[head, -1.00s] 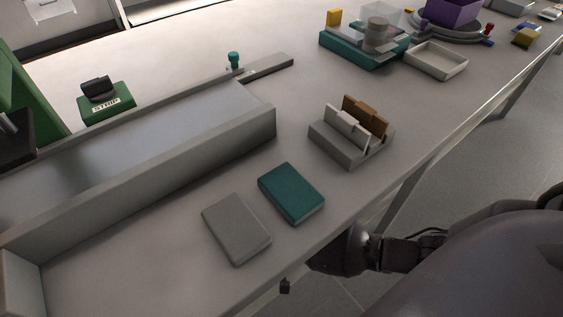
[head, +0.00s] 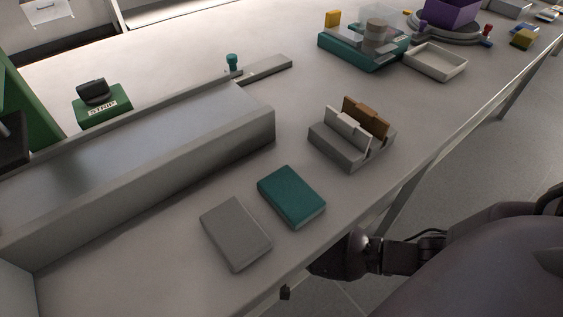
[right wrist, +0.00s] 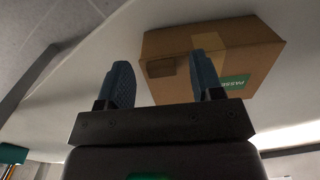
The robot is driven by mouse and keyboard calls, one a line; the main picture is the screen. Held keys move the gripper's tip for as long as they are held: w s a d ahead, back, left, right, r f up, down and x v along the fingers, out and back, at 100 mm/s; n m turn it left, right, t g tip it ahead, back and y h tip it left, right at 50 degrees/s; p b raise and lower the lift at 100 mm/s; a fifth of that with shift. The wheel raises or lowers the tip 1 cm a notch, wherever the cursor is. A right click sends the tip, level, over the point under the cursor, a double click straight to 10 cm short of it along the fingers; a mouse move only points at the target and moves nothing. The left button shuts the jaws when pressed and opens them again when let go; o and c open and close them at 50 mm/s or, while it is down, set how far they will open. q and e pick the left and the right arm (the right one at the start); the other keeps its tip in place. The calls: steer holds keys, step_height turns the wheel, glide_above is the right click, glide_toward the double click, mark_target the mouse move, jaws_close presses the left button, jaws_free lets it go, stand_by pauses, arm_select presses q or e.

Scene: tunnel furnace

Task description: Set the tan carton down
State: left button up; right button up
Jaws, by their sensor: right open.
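The tan carton (right wrist: 240,58), with a green label and a darker tape patch, shows in the right wrist view just beyond my right gripper (right wrist: 163,82). That gripper is open. Its right finger overlaps the carton in the picture and its left finger stands to the left of it. I cannot tell whether a finger touches the carton. A pale surface lies around the carton; the contact under it is hidden. The carton does not show in the head view. A dark arm of mine enters there from the right, below the table edge. My left gripper is not in view.
The head view shows a long grey table (head: 400,150) with a grey block (head: 236,234), a teal block (head: 291,196), a slotted card holder (head: 345,150), a shallow tray (head: 435,62) and a long grey trough (head: 150,165). The table's middle has bare room.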

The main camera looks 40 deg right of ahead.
steer(key=shift+w+r+p, duration=0.25)
steer(key=shift+r+p, duration=0.25)
steer(key=shift+r, duration=0.65)
step_height(320, 180, up, 4)
steer(key=shift+p, duration=0.7)
steer(key=shift+s+r, duration=0.15)
steer(key=shift+r, duration=0.45)
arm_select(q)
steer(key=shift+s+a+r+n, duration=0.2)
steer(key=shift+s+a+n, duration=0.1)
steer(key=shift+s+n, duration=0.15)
arm_select(e)
steer(key=shift+s, duration=0.1)
